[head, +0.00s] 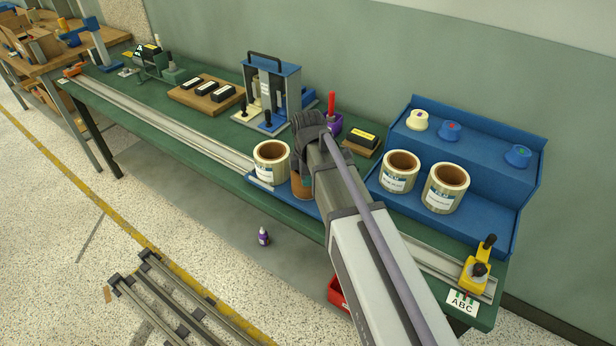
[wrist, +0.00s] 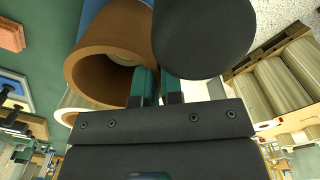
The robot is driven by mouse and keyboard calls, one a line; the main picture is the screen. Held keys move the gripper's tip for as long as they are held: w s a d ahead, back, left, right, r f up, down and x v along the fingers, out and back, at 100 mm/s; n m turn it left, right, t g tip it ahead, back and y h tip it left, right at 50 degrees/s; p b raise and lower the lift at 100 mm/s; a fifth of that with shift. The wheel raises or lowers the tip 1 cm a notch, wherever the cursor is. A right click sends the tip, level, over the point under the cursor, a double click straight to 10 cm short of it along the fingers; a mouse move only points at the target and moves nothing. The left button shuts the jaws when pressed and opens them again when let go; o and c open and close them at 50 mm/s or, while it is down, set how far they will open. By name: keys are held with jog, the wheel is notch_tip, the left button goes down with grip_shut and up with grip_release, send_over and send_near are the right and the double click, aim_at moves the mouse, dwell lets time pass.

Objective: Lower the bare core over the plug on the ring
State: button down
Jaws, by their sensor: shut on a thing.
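The bare core (head: 302,187) is a brown tube, upright beside a labelled roll over the blue tray on the rail. My gripper (head: 305,166) comes down on it from above. In the wrist view, the green fingers of my gripper (wrist: 158,85) are shut at the wall of the bare core (wrist: 92,72), whose open end shows. A large dark rounded thing (wrist: 205,35) is right beside the core; I cannot tell what it is. The ring and plug under the core are not visible, and I cannot tell whether the core touches anything below.
The labelled roll (head: 271,163) stands close left of the core on the blue tray (head: 263,187). Two more rolls (head: 399,172) stand on the blue stepped stand (head: 478,140) at right. A purple holder with a red handle (head: 332,122) and a blue-framed rack (head: 271,93) stand behind.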

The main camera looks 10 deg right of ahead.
jog(key=shift+f, duration=0.25)
jog(key=shift+f, duration=0.15)
jog(key=c, duration=1.2)
grip_release()
notch_tip(320, 180, up, 8)
jog(key=p, duration=0.7)
jog(key=shift+p, duration=0.35)
